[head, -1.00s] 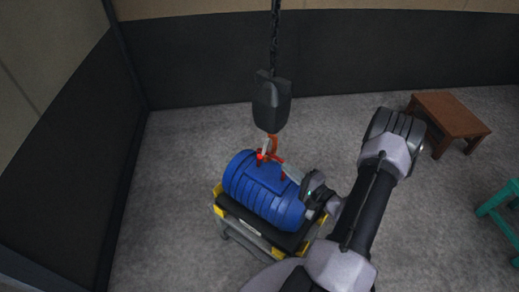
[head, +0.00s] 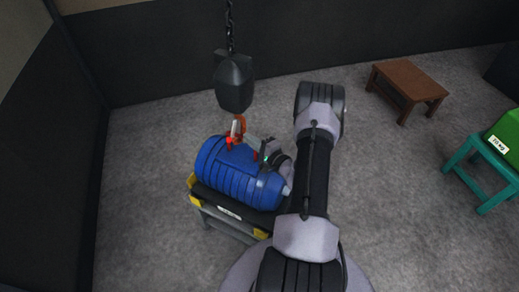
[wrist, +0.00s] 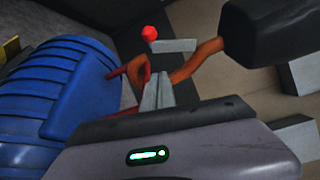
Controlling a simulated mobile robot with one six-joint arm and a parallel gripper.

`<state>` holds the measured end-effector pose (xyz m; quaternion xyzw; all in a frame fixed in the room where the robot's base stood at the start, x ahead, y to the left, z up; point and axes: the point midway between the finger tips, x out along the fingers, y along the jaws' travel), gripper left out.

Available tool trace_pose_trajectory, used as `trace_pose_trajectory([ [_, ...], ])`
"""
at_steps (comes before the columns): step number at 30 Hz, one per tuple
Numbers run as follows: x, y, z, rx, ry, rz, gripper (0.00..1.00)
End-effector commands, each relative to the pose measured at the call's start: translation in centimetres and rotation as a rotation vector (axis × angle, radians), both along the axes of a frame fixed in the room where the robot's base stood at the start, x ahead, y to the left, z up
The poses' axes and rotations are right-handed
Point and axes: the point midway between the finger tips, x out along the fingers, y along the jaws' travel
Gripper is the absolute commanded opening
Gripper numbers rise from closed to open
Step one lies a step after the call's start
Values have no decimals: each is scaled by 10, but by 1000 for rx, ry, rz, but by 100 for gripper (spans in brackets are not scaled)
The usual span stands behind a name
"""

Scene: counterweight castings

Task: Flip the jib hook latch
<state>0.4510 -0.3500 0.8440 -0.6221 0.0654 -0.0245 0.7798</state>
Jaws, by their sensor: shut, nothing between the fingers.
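The orange jib hook (head: 239,122) hangs from a black block (head: 233,84) on a chain, above a ribbed blue casting (head: 228,172). The hook also shows in the wrist view (wrist: 196,60). Its latch is a grey bar (wrist: 174,46) with a red knob (wrist: 150,33); the knob also shows in the head view (head: 229,141). My gripper (head: 251,142) is shut and empty, just right of the hook over the casting. In the wrist view its fingertips (wrist: 157,84) are close below the latch bar; I cannot tell whether they touch it.
The casting lies on a black and yellow stand (head: 222,207). A brown wooden table (head: 408,82) stands at the back right. A teal stool (head: 480,165) with a green weight (head: 507,135) is at the right. Grey floor is open between them.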

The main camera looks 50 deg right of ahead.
Motion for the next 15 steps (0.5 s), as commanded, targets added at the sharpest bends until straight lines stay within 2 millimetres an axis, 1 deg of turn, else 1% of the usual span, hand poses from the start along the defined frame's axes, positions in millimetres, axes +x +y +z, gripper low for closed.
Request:
trace_pose_trajectory([
  [1,5,8,0,1,0,4,0],
  [3,8,19,2,3,2,3,0],
  [6,12,30,5,1,0,3,0],
  [10,15,36,7,0,1,1,0],
  [15,15,37,8,0,1,1,0],
])
